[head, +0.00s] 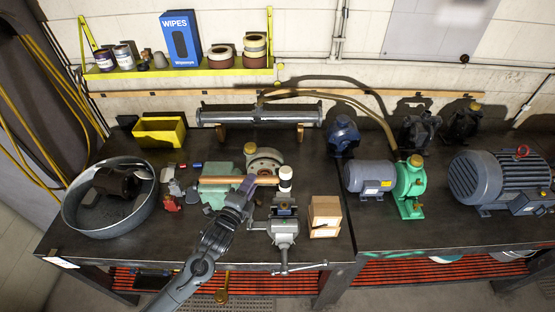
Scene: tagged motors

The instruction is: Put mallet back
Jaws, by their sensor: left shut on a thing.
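The mallet has a long light-wood handle (220,180) lying level across the picture and a pale head (285,173) with a dark band at its right end. My left gripper (247,184) is shut on the handle, nearer the head than the free end. The head shows just above the grey bench vise (284,228) in the picture; I cannot tell whether it touches anything. The handle passes in front of a green machine part (222,195) and partly hides it. My right gripper is not in view.
A round metal tub (72,216) stands at the left and a cardboard box (325,213) right of the vise. A green pump (408,187) and large motor (497,178) fill the right. A yellow bin (160,132) and yellow wall shelf (180,72) are behind. Bare bench lies front right.

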